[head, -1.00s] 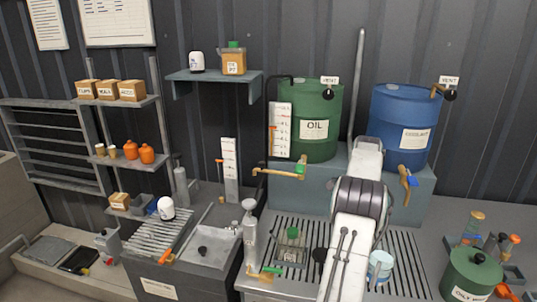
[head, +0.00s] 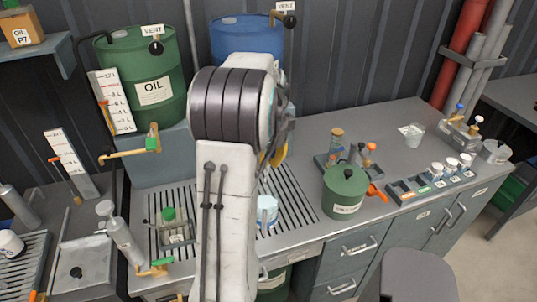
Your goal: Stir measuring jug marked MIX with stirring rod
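A small pale vessel with a blue band (head: 268,207) stands on the slatted grate just right of my arm. My arm hides part of its surroundings, and I read no MIX mark on it. A clear cup-like vessel (head: 412,132) stands at the back right of the bench; any mark on it is too small to read. I cannot pick out the stirring rod for sure. My arm rises through the middle of the head view and reaches away from the camera. My gripper does not show; the arm covers that area.
A green oil drum (head: 140,75) and a blue drum (head: 240,38) stand on a raised step behind. A lidded green pot (head: 344,192), a bottle rack (head: 337,157) and a tray of small jars (head: 432,182) stand right. Bare bench lies around the clear cup.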

